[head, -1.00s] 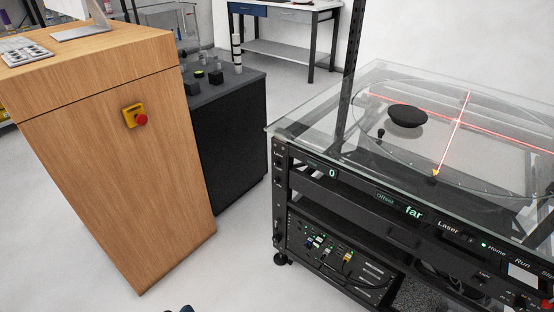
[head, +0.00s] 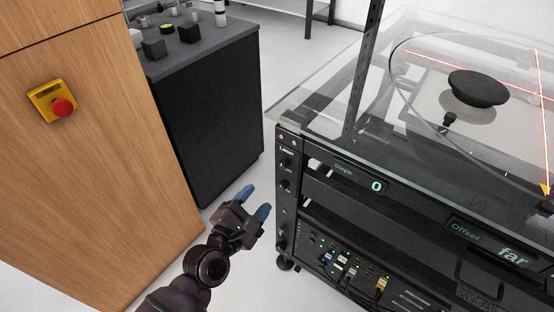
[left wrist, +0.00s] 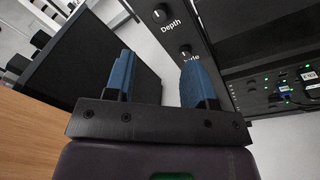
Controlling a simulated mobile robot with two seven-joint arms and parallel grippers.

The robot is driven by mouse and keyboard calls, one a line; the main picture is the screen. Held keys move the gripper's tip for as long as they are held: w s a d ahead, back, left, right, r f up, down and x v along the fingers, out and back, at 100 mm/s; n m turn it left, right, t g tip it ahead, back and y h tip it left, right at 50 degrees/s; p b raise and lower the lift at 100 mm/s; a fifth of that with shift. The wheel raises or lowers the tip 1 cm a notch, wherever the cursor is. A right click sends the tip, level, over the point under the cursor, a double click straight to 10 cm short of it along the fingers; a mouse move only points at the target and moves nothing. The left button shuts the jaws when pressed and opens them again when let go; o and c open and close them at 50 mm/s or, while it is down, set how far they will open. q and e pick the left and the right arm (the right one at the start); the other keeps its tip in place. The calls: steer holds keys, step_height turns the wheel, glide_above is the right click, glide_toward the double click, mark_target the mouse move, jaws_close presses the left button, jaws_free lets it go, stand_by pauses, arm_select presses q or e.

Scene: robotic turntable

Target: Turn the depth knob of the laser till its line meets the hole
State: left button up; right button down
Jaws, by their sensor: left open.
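My left gripper (head: 255,201) is open and empty, just left of the rack's front post. Its two blue fingertips point up in the left wrist view (left wrist: 157,80). The depth knob (left wrist: 158,14) is a small black knob labelled "Depth" on the black panel, ahead of the fingers and apart from them. It is the upper knob in the head view (head: 284,163). A second knob (left wrist: 185,50) sits below it, its label partly covered by a finger. Red laser lines (head: 541,110) cross the glass turntable (head: 405,85). The offset display (head: 512,254) reads "far". I cannot make out the hole.
The glass top (head: 300,112) overhangs the rack above the knobs. A steps display (head: 376,186) reads 0. A wooden cabinet (head: 110,160) with a red stop button (head: 63,107) and a black cabinet (head: 215,120) stand left. A black disc (head: 478,88) is over the turntable.

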mark_target(281, 166)
arm_select(q)
steer(key=b+x, duration=0.1)
steer(key=x, duration=0.8)
steer(key=shift+w+d+b, duration=0.15)
steer(key=shift+b, duration=0.2)
steer(key=shift+w+d+r, duration=0.1)
steer(key=shift+w+d, duration=0.15)
steer(key=shift+w, duration=0.25)
arm_select(e)
steer(key=shift+w+a+n, duration=0.2)
steer(key=shift+n, duration=0.1)
steer(key=shift+s+f, duration=0.1)
arm_select(q)
steer(key=c, duration=0.9)
arm_select(e)
steer(key=shift+s+d+f, duration=0.1)
steer(key=shift+f, duration=0.05)
